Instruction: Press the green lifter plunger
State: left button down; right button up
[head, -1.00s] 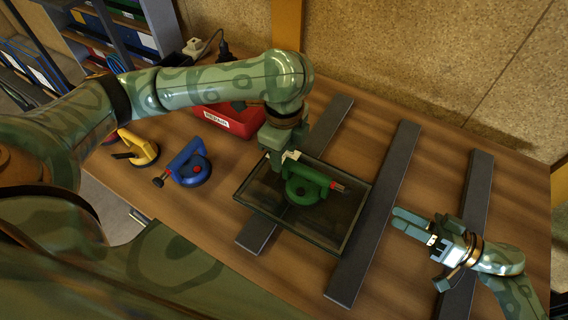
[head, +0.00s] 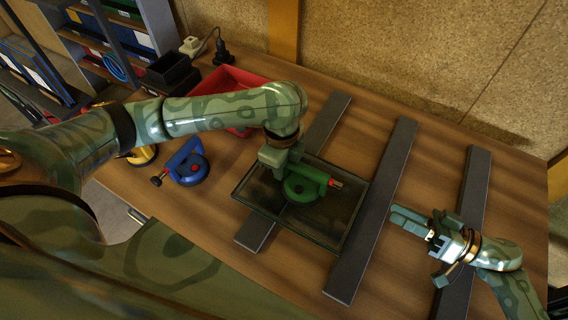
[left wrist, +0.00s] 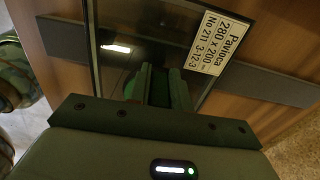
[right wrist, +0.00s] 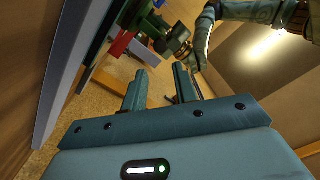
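The green lifter (head: 303,188) sits on the dark glass pane in a frame (head: 330,233). Its plunger (head: 336,184), with a red part, sticks out at the right end. My left gripper (head: 275,165) is low over the lifter's left end, at the far side of the pane, apart from the plunger. In the left wrist view its fingers (left wrist: 163,85) are close together over the glass, with green parts of the lifter (left wrist: 131,86) beside them. Whether they hold anything is hidden. My right gripper (head: 412,221) is open and empty, right of the pane, as the right wrist view (right wrist: 162,85) shows.
A blue lifter (head: 187,165) stands left of the pane, and a yellow one (head: 143,155) is partly behind my left arm. A red bin (head: 232,82) is at the back. Dark rails (head: 375,205) cross the wooden table. A white label (left wrist: 213,45) is on the glass.

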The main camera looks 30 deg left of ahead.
grip_shut()
jog(key=d+m, duration=0.1)
jog(key=m, duration=0.8)
jog(key=d+m, duration=0.2)
jog(key=m, duration=0.8)
jog(key=d+m, duration=0.2)
jog(key=m, duration=0.7)
jog(key=shift+d+m, duration=0.1)
jog(key=shift+m, duration=0.3)
